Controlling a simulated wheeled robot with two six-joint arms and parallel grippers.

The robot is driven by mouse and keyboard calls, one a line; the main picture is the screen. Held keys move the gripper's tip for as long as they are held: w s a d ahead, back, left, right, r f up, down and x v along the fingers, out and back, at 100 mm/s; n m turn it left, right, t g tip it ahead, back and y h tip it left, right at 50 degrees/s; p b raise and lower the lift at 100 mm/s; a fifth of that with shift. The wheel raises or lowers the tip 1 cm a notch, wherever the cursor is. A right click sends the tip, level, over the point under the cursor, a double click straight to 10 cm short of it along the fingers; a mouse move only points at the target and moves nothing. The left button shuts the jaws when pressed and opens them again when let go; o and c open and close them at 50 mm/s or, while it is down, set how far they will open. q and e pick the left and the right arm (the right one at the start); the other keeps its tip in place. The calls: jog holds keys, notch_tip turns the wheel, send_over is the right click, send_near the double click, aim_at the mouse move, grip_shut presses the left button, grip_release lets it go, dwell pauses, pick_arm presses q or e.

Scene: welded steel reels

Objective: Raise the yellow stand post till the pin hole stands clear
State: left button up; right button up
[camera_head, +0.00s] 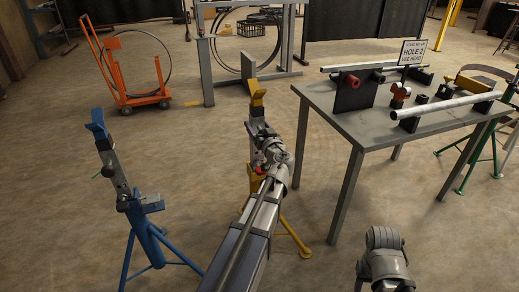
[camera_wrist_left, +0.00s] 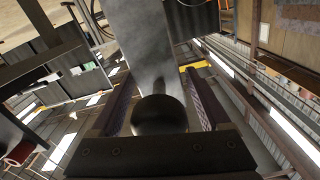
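The yellow stand (camera_head: 291,236) is at the centre of the head view, with splayed yellow legs and a yellow V-shaped head on a grey post. My left gripper (camera_head: 266,150) is at the grey post, below the yellow head, and covers much of it. In the left wrist view, the gripper's two ridged fingers (camera_wrist_left: 160,100) stand either side of a dark round knob (camera_wrist_left: 160,115), with a grey metal upright (camera_wrist_left: 150,45) beyond it. I cannot tell whether the fingers press on it. No pin hole can be made out.
A blue stand (camera_head: 147,235) is to the left. A grey table (camera_head: 365,133) with pipes, blocks and a HOLE 2 sign (camera_head: 412,53) is close on the right. An orange cart (camera_head: 135,80) and a grey frame (camera_head: 206,72) are behind. Floor between the two stands is clear.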

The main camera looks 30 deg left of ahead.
pick_arm(q)
jog(key=v, duration=0.7)
dwell(0.7)
dwell(0.4)
